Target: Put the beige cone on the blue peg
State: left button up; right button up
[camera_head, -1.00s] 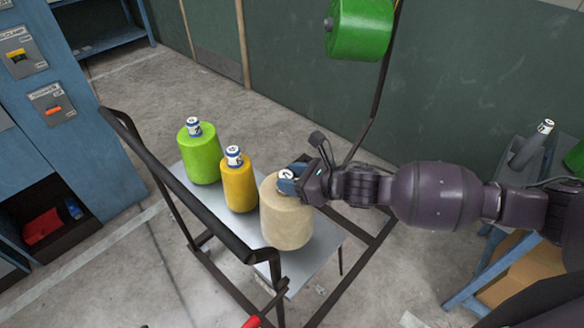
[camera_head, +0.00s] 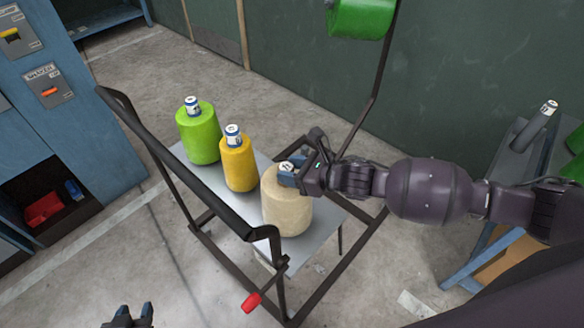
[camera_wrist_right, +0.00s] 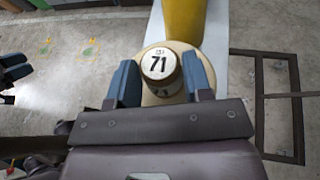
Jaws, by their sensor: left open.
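The beige cone (camera_head: 287,208) stands upright on the grey tray of a cart, at the right end of a row. Its white top, marked 71, shows in the right wrist view (camera_wrist_right: 159,64). My left gripper (camera_head: 134,312) is open and empty at the bottom edge of the head view, away from the cart. I see no blue peg in either view.
A yellow cone (camera_head: 239,165) and a green cone (camera_head: 198,135) stand beside the beige one. The cart's black handle (camera_head: 185,165) runs along its left side. A blue machine (camera_head: 100,80) stands at the left. A green spool (camera_head: 360,17) hangs above.

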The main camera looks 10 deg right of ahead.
jog(key=o, duration=0.4)
jog(key=shift+s+d+r, duration=0.1)
jog(key=shift+r, duration=0.1)
jog(key=v, duration=1.1)
jog(key=shift+s+d+r, duration=0.1)
jog(key=shift+s+d, duration=0.1)
jog(key=shift+d, duration=0.1)
notch_tip(320, 180, down, 4)
jog(key=s+a+m+t+h, duration=0.2)
jog(key=a+m+t, duration=0.1)
jog(key=m, duration=1.3)
jog(key=s+d+f+m+h, duration=0.2)
jog(key=s+d+f+m, duration=0.1)
jog(key=m, duration=0.6)
jog(key=s+d+f+m+h, duration=0.3)
jog(key=s+d+f+m, duration=0.1)
jog(key=m, duration=0.6)
jog(key=s+d+f+m+g+h, duration=0.1)
jog(key=s+d+f+m+h, duration=0.2)
jog(key=m, duration=0.6)
jog(key=shift+s+d+f, duration=0.1)
jog(key=shift+s+f, duration=0.25)
jog(key=shift+f, duration=0.25)
jog(key=shift+s+d+f, duration=0.1)
jog(key=shift+s+f, duration=0.25)
jog(key=shift+f, duration=0.3)
